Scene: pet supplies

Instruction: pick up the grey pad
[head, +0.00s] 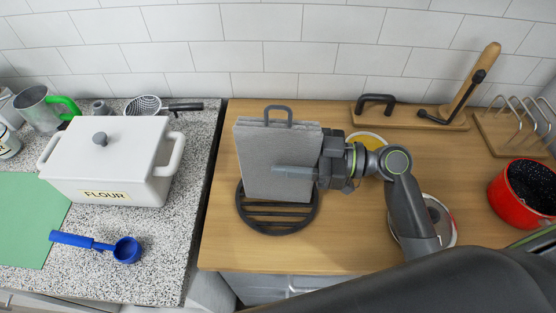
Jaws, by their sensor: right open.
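The grey pad (262,150) stands upright, a tall square slab with a dark loop (278,111) rising at its top edge. Its base is over the round dark slatted trivet (277,225) on the wooden counter. My right gripper (290,172) reaches in from the right at the pad's right side. It is open, with one finger lying across the pad's front face; the other finger is hidden. I cannot tell whether the finger touches the pad. My left gripper is not in view.
A white flour box (85,170) and a blue scoop (125,250) are on the speckled counter at left. A red pot (520,195) stands at right. A yellow-rimmed dish (368,137) and a lid (442,215) are partly hidden by my right arm.

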